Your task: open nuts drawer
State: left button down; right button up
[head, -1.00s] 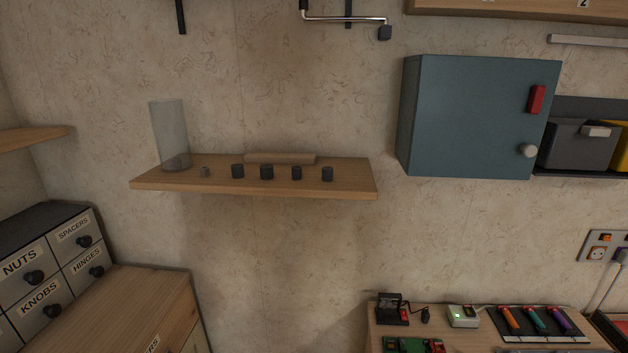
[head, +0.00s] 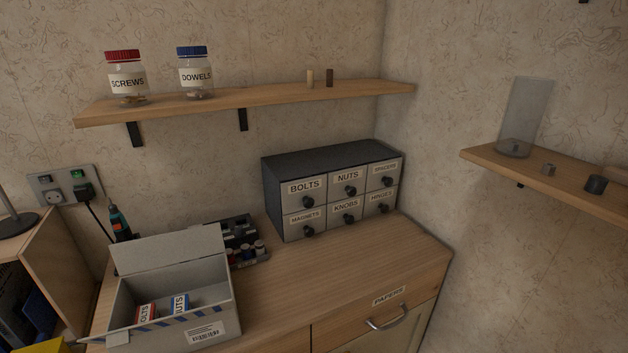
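The nuts drawer (head: 348,177) is the top middle drawer of a small dark cabinet (head: 328,157) with light grey drawer fronts, in the head view. It has a white NUTS label and a black round knob (head: 350,190). Its front looks flush with its neighbours, so it appears closed. The BOLTS drawer (head: 307,188) is to its left, the SPACERS drawer (head: 386,171) to its right, and the KNOBS drawer (head: 346,207) below. Neither of my grippers shows in the head view.
The cabinet stands on a wooden chest (head: 330,272) with a PAPERS drawer (head: 389,298). An open grey box (head: 168,292) stands at the left. A shelf (head: 250,100) with a SCREWS jar (head: 127,80) and a DOWELS jar (head: 195,74) hangs above. The chest top before the cabinet is clear.

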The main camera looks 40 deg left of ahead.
aim_at(347, 183)
jog(key=u, duration=1.15)
